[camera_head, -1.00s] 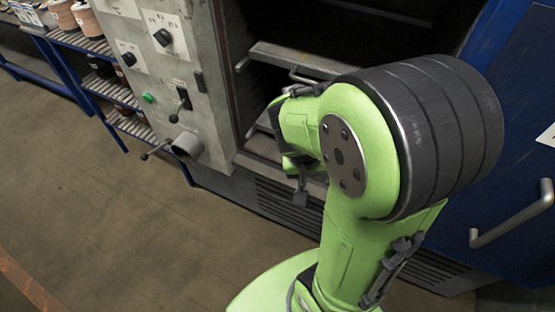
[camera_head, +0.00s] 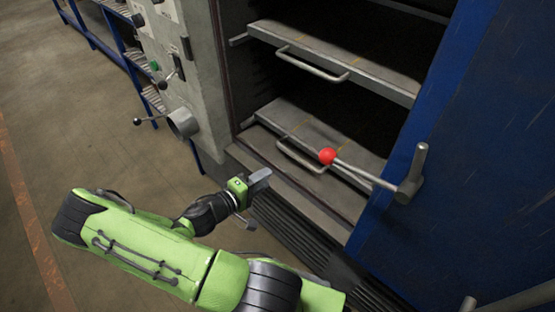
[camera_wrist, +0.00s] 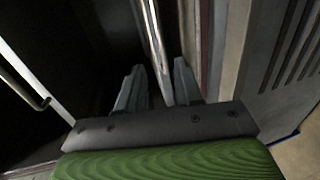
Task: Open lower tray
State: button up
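The lower tray (camera_head: 318,133) is a grey slab inside the cabinet, with a bar handle (camera_head: 300,157) on its front. It appears pushed in. My gripper (camera_head: 264,178) is in front of the cabinet opening, left of and below that handle, apart from it in the head view. In the wrist view, the two grey fingers (camera_wrist: 158,70) stand apart with a gap between them, and nothing is visibly held. A shiny metal bar or edge runs beyond the gap; I cannot tell which part it is. A curved handle (camera_wrist: 28,85) shows at the wrist view's left.
The upper tray (camera_head: 375,75) has its own handle (camera_head: 312,65). The open blue door (camera_head: 480,130) stands on the right, with a red-knobbed lever (camera_head: 328,157) reaching in front of the lower tray. A control panel (camera_head: 170,60) with levers is on the left. Floor at left is clear.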

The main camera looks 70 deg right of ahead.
aim_at(297, 156)
jog(key=b+x, duration=0.2)
jog(key=x, duration=1.3)
jog(key=shift+s+d, duration=0.2)
jog(key=shift+d, duration=0.2)
grip_shut()
